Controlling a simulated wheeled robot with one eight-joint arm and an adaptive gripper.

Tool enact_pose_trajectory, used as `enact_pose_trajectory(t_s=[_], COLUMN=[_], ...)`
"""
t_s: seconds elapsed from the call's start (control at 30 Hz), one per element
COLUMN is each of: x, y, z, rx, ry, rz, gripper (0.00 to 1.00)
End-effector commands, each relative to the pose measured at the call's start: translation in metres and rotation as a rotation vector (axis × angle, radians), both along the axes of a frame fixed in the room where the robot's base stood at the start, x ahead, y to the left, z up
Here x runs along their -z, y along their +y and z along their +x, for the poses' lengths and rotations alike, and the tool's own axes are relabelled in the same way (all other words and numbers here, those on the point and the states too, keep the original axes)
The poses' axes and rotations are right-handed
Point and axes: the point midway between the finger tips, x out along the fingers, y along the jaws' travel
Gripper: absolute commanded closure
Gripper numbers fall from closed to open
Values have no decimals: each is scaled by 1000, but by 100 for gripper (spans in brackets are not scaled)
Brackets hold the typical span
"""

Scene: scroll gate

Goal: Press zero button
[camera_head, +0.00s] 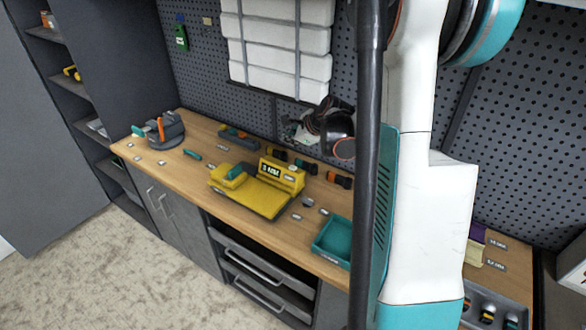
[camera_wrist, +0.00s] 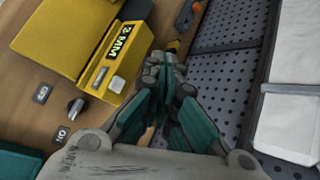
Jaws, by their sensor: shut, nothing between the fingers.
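The yellow gauge (camera_head: 250,195) stands on the wooden bench, with a raised box bearing a dark "3 MM" display (camera_head: 270,170). In the wrist view the display (camera_wrist: 121,42) is large, and a pale square button (camera_wrist: 117,84) sits beside it on the yellow face. Any marking on this button is too small to read. My gripper (camera_wrist: 165,65) is shut and empty. In the wrist view its fingertips appear to the right of the display and button, apart from the button; their height above the gauge is hard to judge.
A dark knob (camera_wrist: 75,107) sits between small labels beside the gauge. A teal tray (camera_head: 332,241) stands to its right. Black and orange tools (camera_head: 306,167) lie behind it, before the pegboard (camera_head: 195,60). A grey device (camera_head: 165,130) stands at the bench's left end.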

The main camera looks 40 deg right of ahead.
Motion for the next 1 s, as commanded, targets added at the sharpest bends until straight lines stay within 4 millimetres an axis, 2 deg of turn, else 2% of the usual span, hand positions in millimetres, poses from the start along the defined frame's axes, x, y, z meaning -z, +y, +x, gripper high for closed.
enact_pose_trajectory(t_s=[0.53, 0.7, 1.0], x=[71, 78, 77], y=[0, 0, 0], z=[0, 0, 0], rx=[-1, -1, -1], ry=[0, 0, 0], rz=[-1, -1, -1], gripper=[100, 100, 100])
